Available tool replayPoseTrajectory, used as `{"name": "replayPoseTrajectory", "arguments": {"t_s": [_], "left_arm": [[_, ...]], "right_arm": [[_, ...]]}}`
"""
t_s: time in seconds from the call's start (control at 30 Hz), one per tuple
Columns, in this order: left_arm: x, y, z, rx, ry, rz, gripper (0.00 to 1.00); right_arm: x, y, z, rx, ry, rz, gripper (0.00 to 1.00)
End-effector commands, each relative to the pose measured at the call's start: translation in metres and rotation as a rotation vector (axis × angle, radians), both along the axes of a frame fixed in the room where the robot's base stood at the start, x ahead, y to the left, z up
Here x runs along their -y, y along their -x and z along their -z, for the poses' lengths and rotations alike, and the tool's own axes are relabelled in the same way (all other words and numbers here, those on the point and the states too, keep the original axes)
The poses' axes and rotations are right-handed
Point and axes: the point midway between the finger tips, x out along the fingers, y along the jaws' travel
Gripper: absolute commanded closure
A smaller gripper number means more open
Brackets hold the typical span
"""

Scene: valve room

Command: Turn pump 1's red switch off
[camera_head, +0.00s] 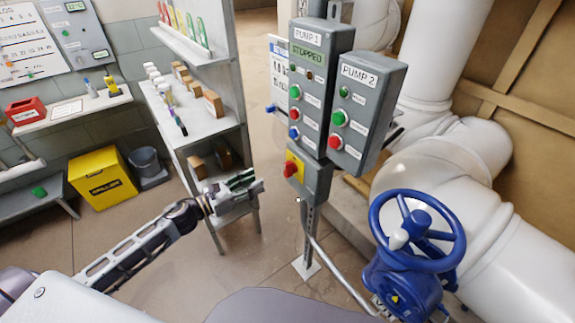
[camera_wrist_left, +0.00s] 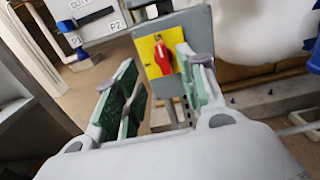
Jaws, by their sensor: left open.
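The red switch (camera_head: 291,169) sits on a yellow plate on the small grey box (camera_head: 317,183) below the pump 1 panel (camera_head: 317,75). In the left wrist view the red switch (camera_wrist_left: 162,58) stands upright on its yellow plate, with "ON" lettering above it. My left gripper (camera_head: 256,184) is open and empty, to the left of the switch in the head view. In the left wrist view its green-padded fingers (camera_wrist_left: 158,95) are spread, with the switch beyond them and between their tips. My right gripper is not in view.
The pump 2 panel (camera_head: 366,110) is mounted right of the pump 1 panel. A blue valve wheel (camera_head: 418,230) stands at the lower right, before white pipes (camera_head: 505,235). A grey shelf unit (camera_head: 205,125) stands behind my left gripper.

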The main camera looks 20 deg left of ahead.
Motion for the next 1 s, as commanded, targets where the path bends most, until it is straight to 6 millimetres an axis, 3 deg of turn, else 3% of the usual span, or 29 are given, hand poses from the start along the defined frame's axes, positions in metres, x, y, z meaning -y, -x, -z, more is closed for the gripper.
{"name": "replayPoseTrajectory", "arguments": {"t_s": [0.57, 1.0], "left_arm": [[0.001, -0.002, 0.000, 0.009, -0.010, -0.001, 0.60], [0.014, -0.018, -0.001, 0.009, -0.010, -0.001, 0.60]], "right_arm": [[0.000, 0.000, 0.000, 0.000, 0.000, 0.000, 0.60], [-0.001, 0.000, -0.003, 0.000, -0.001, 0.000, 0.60]]}}
